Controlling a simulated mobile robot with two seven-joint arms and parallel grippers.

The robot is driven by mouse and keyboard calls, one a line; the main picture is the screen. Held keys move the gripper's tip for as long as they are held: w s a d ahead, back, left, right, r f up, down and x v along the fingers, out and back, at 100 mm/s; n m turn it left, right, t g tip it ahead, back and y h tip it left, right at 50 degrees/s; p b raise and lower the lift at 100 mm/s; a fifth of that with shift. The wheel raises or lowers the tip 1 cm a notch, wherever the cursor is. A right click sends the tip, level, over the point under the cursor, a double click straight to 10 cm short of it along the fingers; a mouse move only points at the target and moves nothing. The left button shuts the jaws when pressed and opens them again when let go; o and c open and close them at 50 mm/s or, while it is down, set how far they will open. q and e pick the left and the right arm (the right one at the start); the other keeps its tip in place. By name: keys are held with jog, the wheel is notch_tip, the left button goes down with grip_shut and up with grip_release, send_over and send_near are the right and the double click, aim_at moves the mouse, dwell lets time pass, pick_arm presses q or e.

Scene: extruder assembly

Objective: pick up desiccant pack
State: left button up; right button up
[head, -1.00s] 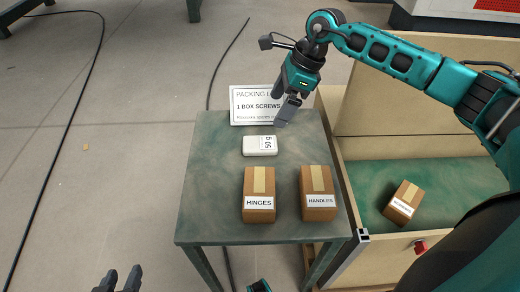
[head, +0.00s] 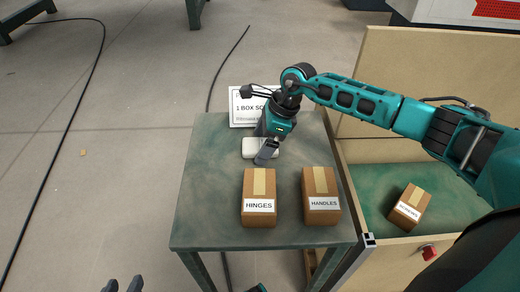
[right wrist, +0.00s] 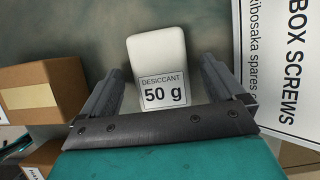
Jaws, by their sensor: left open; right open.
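The white desiccant pack (head: 247,148), labelled 50 g, lies on the green table (head: 205,215) behind the hinges box. It also shows in the right wrist view (right wrist: 157,50). My right gripper (head: 265,157) is open above the pack and hides its right part in the head view. In the right wrist view its two fingers stand on either side of the pack's label, with gaps on both sides. My left gripper (head: 122,286) is open and empty at the bottom edge of the head view, away from the table.
The hinges box (head: 259,205) and handles box (head: 321,205) stand on the table's front half. The packing list sign (head: 238,108) stands at the back edge. A wooden crate (head: 400,245) on the right holds a screws box (head: 408,205). The table's left side is clear.

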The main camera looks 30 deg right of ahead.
dwell(0.3)
jog(key=shift+f, duration=0.15)
jog(key=shift+c, duration=0.2)
jog(key=c, duration=1.1)
